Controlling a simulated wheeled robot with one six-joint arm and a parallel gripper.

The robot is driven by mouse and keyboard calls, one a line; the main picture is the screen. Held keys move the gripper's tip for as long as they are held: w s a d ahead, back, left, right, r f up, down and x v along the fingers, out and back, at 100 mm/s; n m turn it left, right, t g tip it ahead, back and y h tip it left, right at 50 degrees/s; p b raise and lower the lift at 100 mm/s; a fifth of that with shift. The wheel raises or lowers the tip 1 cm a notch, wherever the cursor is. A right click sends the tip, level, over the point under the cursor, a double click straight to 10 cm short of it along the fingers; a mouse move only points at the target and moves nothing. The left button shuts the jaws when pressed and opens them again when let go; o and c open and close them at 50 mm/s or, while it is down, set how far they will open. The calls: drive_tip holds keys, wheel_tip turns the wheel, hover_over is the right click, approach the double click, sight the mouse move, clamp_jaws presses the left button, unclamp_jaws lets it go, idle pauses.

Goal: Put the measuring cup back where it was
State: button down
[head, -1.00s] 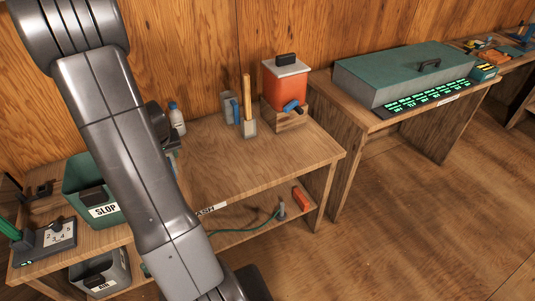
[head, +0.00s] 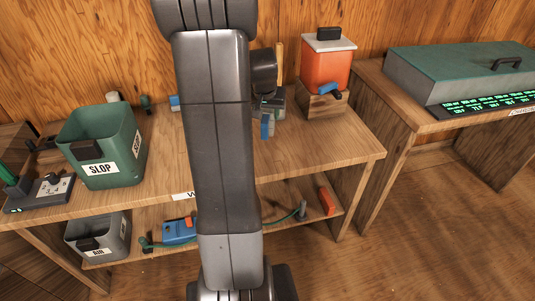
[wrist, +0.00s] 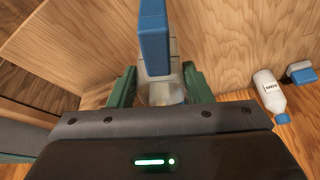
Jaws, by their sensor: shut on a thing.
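The measuring cup (wrist: 160,92) is a clear vessel with a long blue handle (wrist: 153,40). In the wrist view it sits between the two green fingers of my gripper (wrist: 160,88), which is shut on it. In the head view the blue handle (head: 265,126) shows just right of my arm, above the workbench top. My gripper (head: 275,102) is mostly hidden behind my arm there. I cannot tell whether the cup touches the bench.
The workbench (head: 330,150) holds a green SLOP bin (head: 128,135) at left and an orange dispenser (head: 326,65) on a wooden block at right. A wooden handle (head: 280,60) stands behind my gripper. A white bottle (wrist: 268,88) lies right in the wrist view. Bench space right of my gripper is clear.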

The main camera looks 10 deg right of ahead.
sight(265, 120)
wheel_tip(265, 120, down, 9)
drive_tip(key=shift+f, duration=0.15)
idle(0.4)
drive_tip(key=shift+f, duration=0.2)
drive_tip(key=c, duration=0.7)
unclamp_jaws()
drive_tip(key=shift+r, duration=0.15)
drive_tip(key=shift+r, duration=0.2)
drive_tip(key=v, duration=1.1)
drive_tip(key=shift+s+r, duration=0.1)
drive_tip(key=shift+r, duration=0.25)
